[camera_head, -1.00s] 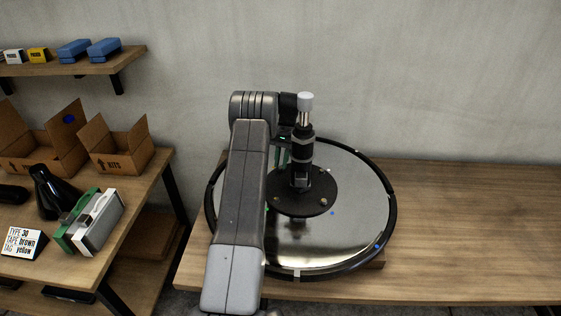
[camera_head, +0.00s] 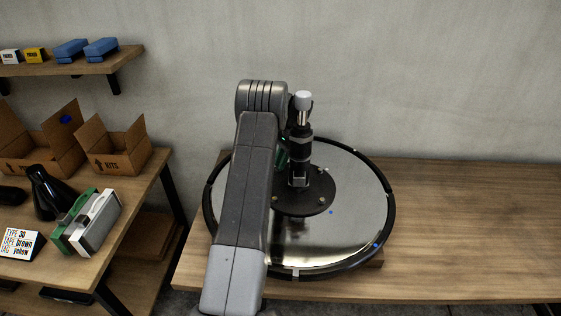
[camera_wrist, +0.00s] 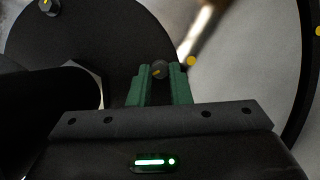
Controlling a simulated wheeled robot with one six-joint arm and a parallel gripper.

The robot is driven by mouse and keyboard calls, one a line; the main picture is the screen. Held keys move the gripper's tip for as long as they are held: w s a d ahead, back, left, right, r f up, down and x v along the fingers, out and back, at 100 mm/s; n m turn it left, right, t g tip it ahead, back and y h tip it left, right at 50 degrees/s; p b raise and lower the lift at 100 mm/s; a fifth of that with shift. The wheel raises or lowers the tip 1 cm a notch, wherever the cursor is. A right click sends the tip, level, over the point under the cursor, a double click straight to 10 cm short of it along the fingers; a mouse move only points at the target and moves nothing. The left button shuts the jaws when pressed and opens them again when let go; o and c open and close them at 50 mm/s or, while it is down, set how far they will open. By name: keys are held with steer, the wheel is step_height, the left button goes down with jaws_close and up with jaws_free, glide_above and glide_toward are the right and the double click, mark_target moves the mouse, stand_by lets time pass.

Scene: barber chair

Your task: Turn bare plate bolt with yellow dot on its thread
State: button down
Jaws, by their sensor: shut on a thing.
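The chair's black round plate (camera_head: 320,200) surrounds the column (camera_head: 299,155) on a shiny round base. In the wrist view the black plate (camera_wrist: 75,50) fills the upper left. My gripper (camera_wrist: 160,72) has green fingers shut on a small dark bolt (camera_wrist: 158,68) at the plate's edge. There my green fingers (camera_head: 283,156) are mostly hidden behind my arm.
The shiny base (camera_head: 340,235) has a black rim and lies on a wooden table (camera_head: 470,230). The table is clear on the right. The column stands close beside my gripper. A left bench holds a sign (camera_head: 20,243), a green-and-white case (camera_head: 88,222) and open boxes (camera_head: 115,150).

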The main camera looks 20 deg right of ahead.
stand_by(0.4)
steer(key=c, duration=1.3)
jaws_free()
steer(key=shift+c, duration=0.2)
steer(key=shift+r, duration=0.1)
step_height(320, 180, up, 10)
steer(key=b, duration=0.1)
